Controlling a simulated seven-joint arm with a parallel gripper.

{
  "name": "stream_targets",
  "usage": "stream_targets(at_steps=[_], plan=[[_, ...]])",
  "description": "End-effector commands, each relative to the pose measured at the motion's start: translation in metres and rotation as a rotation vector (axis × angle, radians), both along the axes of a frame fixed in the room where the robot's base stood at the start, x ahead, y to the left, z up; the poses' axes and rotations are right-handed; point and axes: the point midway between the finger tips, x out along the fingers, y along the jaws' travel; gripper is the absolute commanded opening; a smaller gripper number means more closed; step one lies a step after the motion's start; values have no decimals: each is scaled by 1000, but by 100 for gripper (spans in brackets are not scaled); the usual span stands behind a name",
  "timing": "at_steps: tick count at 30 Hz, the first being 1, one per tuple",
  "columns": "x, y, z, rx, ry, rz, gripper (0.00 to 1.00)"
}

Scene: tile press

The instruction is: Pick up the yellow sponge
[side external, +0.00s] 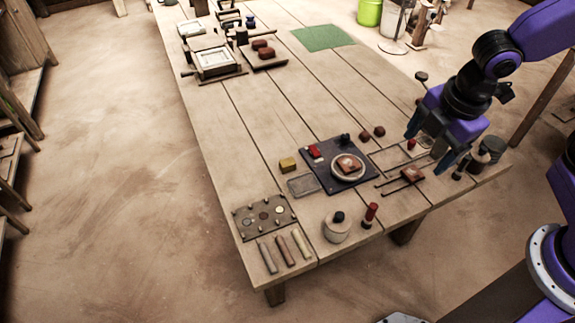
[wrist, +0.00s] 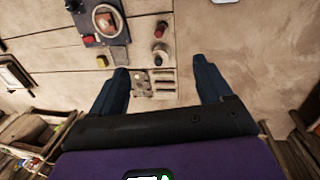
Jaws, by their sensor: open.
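The yellow sponge (side external: 288,164) is a small yellow block on the wooden table, just left of the dark blue mat (side external: 336,179). It also shows in the wrist view as a small yellow block (wrist: 102,61), left of the space between the fingers. My gripper (side external: 428,150) is above the right part of the table, well to the right of the sponge and apart from it. Its blue fingers are spread, and nothing is between them in the wrist view (wrist: 163,80).
The mat bears a round dish with a reddish-brown piece (side external: 348,165) and a red block (side external: 314,151). A plate with round discs (side external: 265,216), a pale jar (side external: 337,230) and a red-topped tool (side external: 370,214) stand near the front. The table's middle is mostly bare.

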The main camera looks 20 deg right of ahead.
Motion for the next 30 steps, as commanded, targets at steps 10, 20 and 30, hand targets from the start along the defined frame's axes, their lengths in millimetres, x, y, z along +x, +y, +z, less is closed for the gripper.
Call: stream_targets(at_steps=[10,20,30], plan=[[116,70,-44,-168,-109,585,79],[200,116,-105,-341,-151,1148,79],[230,131,-140,-420,-158,1422,79]])
